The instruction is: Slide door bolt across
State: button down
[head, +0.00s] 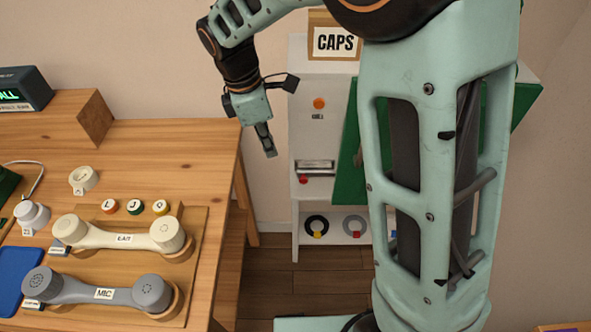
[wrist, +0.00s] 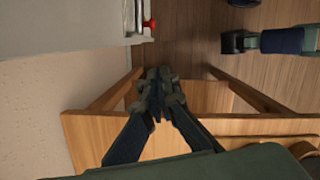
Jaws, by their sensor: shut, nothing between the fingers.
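A metal bolt (head: 316,167) is mounted on the front of the white cabinet (head: 302,120), with a red knob (head: 303,180) just below its left end. The green door (head: 350,160) stands to the right, partly hidden by my arm; it appears swung open. In the wrist view the bolt's metal (wrist: 139,18) and red knob (wrist: 151,23) show at the top. My gripper (head: 267,148) hangs between table and cabinet, left of the bolt in the picture and apart from it. Its fingers (wrist: 157,92) are shut and empty.
A wooden table (head: 190,150) at left holds a cream handset (head: 123,238), a grey handset (head: 100,293) and coloured buttons. A CAPS box (head: 335,42) sits on the cabinet. Lower shelves hold rings (head: 317,225). Floor (head: 265,270) shows between table and cabinet.

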aim_at(314, 175)
jog(key=w+d+f+b, duration=0.1)
jog(key=d+f, duration=0.4)
jog(key=f, duration=0.6)
jog(key=shift+d+f+b, duration=0.25)
jog(key=shift+b, duration=0.45)
jog(key=shift+w, duration=0.1)
jog(key=d+p, duration=0.1)
jog(key=d, duration=0.3)
jog(key=shift+d+r, duration=0.1)
jog(key=shift+d+p, duration=0.3)
jog(key=shift+d, duration=0.15)
